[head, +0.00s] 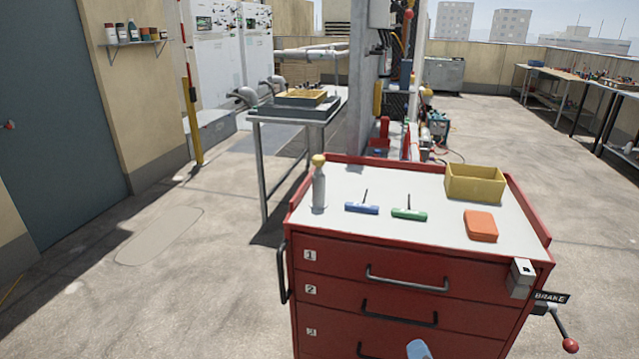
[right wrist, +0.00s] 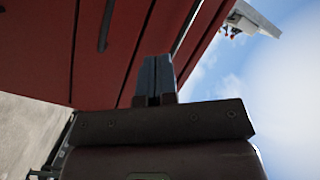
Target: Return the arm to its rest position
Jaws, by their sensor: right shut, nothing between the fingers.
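My right gripper (head: 418,349) shows only as a light blue tip at the bottom edge of the head view, in front of the lower drawers of the red tool cart (head: 330,268). In the right wrist view my right gripper (right wrist: 155,78) has its two fingers together with nothing between them. The cart's red drawer front (right wrist: 50,45) fills the left and upper part of that view, and I cannot tell how far it is from the fingers. The rest of the right arm is out of the head view. My left gripper is not in view.
On the cart top are a spray bottle (head: 319,185), a blue T-handle tool (head: 362,208), a green one (head: 409,214), an orange case (head: 480,226) and a yellow bin (head: 475,184). A brake lever (head: 562,330) sticks out at right. Open floor (head: 160,290) lies left.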

